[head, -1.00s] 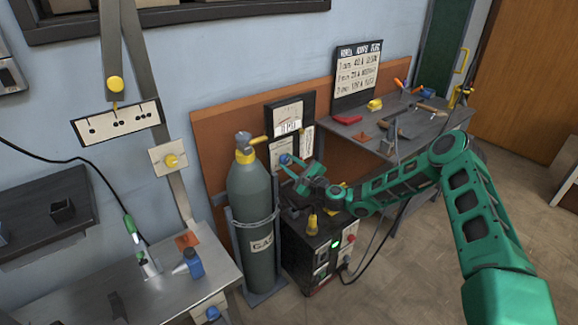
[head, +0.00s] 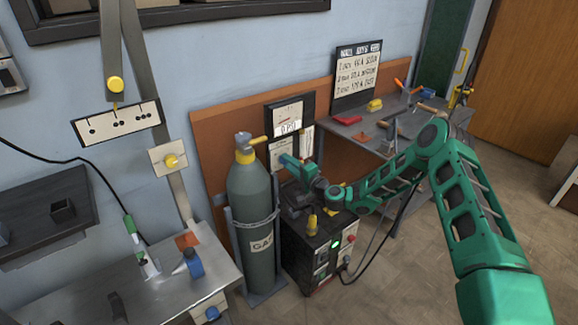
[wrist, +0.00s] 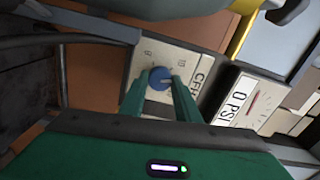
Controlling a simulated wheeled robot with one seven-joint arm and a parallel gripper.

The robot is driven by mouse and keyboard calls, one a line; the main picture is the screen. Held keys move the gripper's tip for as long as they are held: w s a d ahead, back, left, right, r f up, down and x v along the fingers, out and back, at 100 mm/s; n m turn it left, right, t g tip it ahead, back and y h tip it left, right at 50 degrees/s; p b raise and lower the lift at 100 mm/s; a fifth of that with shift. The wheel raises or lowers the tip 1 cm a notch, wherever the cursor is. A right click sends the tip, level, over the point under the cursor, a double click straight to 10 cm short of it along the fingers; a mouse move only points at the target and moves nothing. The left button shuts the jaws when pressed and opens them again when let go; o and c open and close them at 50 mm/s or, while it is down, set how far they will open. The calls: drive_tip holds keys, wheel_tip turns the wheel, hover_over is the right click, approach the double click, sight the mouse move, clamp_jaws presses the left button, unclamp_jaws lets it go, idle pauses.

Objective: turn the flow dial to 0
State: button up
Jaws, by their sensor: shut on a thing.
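The flow dial (wrist: 159,78) is a round blue knob with a pale pointer mark, on a cream panel (wrist: 190,62) lettered CFH in the wrist view. My gripper (wrist: 160,86) has one green finger on each side of the knob and is shut on it. In the head view my gripper (head: 286,162) is beside the top of the grey-green gas cylinder (head: 250,205) and hides the dial. Small scale figures show above the knob, too blurred to read surely.
A gauge board reading 0 PSI (wrist: 240,100) is right of the dial. A dark welding machine (head: 318,255) stands below my arm. A bench (head: 425,125) with tools is behind it, and a workbench (head: 175,290) is at the left.

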drive_tip(key=n, duration=0.3)
drive_tip(key=shift+f+n, duration=0.2)
drive_tip(key=shift+n, duration=0.2)
drive_tip(key=n, duration=0.3)
drive_tip(key=shift+s+n, duration=0.1)
drive_tip(key=shift+n, duration=0.2)
drive_tip(key=n, duration=0.3)
drive_tip(key=shift+f+n, duration=0.15)
drive_tip(key=shift+n, duration=0.15)
drive_tip(key=n, duration=0.3)
drive_tip(key=shift+n, duration=0.3)
drive_tip(key=n, duration=0.4)
drive_tip(key=shift+d+n, duration=0.1)
drive_tip(key=shift+n, duration=2.1)
drive_tip(key=shift+d, duration=0.1)
